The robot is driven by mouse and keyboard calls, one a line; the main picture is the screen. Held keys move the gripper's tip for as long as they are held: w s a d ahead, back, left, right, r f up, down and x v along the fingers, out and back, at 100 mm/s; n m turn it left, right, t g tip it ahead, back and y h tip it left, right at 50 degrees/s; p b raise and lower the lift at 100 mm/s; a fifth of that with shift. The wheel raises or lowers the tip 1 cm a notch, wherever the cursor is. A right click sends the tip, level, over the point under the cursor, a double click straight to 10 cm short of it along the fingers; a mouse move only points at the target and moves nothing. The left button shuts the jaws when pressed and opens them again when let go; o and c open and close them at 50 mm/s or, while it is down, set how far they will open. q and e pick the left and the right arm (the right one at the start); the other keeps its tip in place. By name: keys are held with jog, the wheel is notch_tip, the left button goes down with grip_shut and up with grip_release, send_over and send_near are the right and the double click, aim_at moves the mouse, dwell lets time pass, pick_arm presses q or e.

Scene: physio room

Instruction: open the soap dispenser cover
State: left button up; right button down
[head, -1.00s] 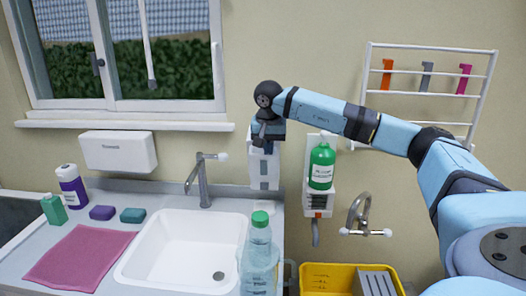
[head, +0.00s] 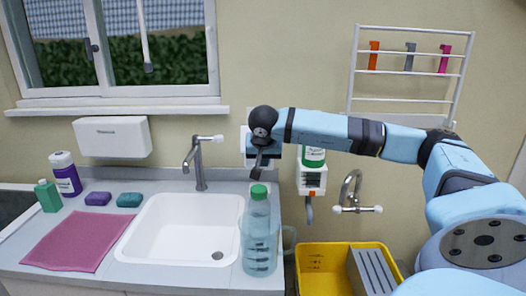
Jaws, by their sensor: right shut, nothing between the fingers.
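The white soap dispenser (head: 243,147) is fixed to the wall to the right of the sink tap. My right arm reaches in from the right, and my right gripper (head: 257,172) hangs in front of the dispenser, pointing down. Its fingers are shut with nothing between them, near the dispenser's lower edge. Whether they touch it I cannot tell. The gripper and wrist hide most of the dispenser's front, so I cannot see how its cover stands. My left gripper is not in view.
A clear bottle with a green cap (head: 258,232) stands on the counter below the gripper. The sink (head: 180,228) lies left; a yellow bin (head: 322,257) stands right.

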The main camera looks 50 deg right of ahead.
pick_arm(q)
jog(key=shift+b, duration=0.5)
pick_arm(e)
jog(key=f, duration=0.2)
jog(key=s+a+f, duration=0.1)
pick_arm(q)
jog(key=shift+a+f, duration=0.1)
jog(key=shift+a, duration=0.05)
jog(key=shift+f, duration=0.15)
pick_arm(e)
jog(key=shift+d, duration=0.1)
